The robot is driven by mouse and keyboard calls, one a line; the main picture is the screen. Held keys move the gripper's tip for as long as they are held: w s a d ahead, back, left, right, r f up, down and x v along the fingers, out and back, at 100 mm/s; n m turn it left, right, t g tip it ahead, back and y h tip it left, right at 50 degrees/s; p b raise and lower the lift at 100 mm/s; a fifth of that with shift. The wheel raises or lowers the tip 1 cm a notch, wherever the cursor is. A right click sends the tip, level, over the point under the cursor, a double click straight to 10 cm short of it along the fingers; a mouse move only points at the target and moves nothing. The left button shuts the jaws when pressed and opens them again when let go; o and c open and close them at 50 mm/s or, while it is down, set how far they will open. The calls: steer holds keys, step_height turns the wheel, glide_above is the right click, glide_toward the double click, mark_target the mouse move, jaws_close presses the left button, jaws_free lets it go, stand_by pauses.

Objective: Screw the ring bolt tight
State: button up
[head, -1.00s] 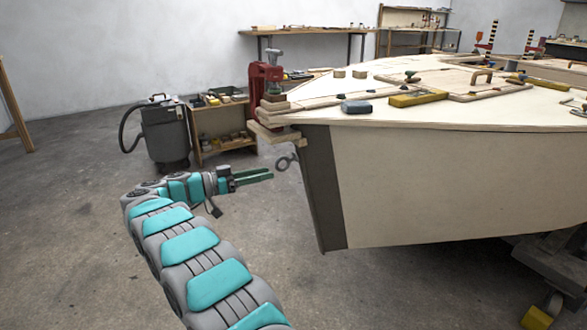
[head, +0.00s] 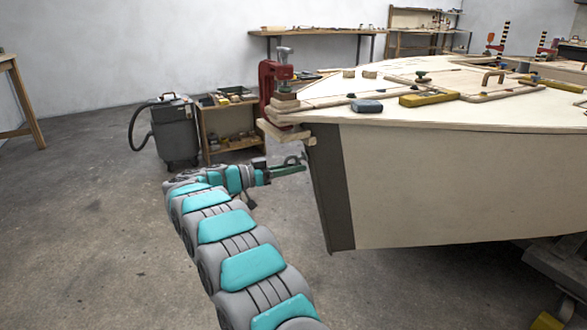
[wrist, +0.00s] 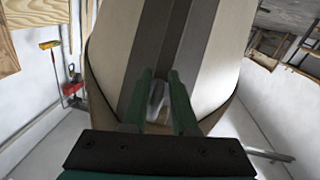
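The ring bolt (head: 293,159) is a small grey metal ring at the dark stem strip (head: 329,195) of the plywood hull (head: 430,185). My gripper (head: 302,168) is at the ring, its green fingers reaching to the stem and partly hiding it in the head view. In the wrist view the two fingers (wrist: 160,85) stand apart, one on each side of the pale metal ring (wrist: 157,100). I see no clear grip on the ring. The bolt's shank and where it enters the stem are hidden.
A grey vacuum (head: 175,130) and a low shelf (head: 228,130) stand behind on the left.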

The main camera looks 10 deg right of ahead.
jaws_close()
stand_by(0.4)
